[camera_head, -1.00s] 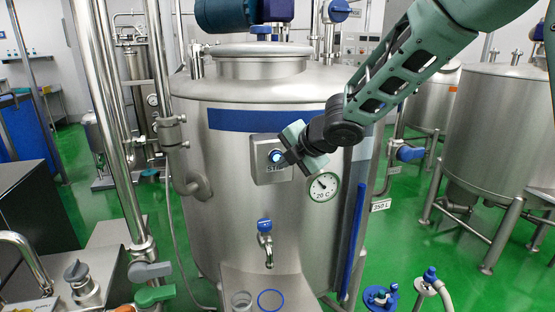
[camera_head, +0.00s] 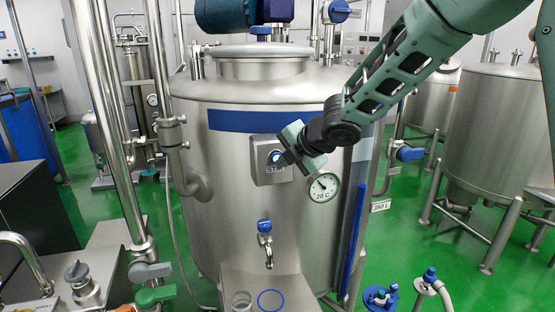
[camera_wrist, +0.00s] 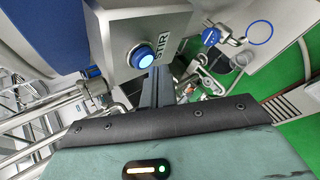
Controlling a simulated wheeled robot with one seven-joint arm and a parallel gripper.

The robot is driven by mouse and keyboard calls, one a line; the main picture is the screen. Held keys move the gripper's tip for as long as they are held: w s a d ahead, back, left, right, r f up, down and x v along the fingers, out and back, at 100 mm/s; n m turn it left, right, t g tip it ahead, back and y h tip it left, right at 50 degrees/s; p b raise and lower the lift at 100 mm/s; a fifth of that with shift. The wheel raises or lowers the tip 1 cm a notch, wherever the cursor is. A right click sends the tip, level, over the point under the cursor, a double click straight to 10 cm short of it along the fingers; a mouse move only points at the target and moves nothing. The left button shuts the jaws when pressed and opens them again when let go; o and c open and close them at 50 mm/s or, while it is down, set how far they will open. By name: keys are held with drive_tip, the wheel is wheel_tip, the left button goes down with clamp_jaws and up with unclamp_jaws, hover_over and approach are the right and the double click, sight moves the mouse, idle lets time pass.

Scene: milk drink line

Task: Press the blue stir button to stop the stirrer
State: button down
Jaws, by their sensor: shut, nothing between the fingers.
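The blue stir button (camera_head: 276,157) sits on a grey metal box (camera_head: 262,172) on the front of the steel tank (camera_head: 235,205). Its centre glows pale blue in the wrist view (camera_wrist: 142,57), beside the letters "STIR". My gripper (camera_head: 283,161) is shut and empty, with its fingertips at the right edge of the button in the head view. In the wrist view the closed fingers (camera_wrist: 158,75) point toward the box just right of and below the button. I cannot tell whether the tips touch it.
A round dial marked 20 C (camera_head: 323,187) is close below my gripper. A blue-handled tap (camera_head: 265,240) is lower on the tank, above a steel shelf with a blue ring (camera_head: 270,300). Steel pipes (camera_head: 115,130) stand at the left.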

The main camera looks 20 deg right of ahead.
drive_tip(key=shift+w, duration=0.6)
idle(0.7)
drive_tip(key=shift+s, duration=0.95)
drive_tip(key=s+b, duration=0.2)
drive_tip(key=s, duration=0.4)
idle(0.5)
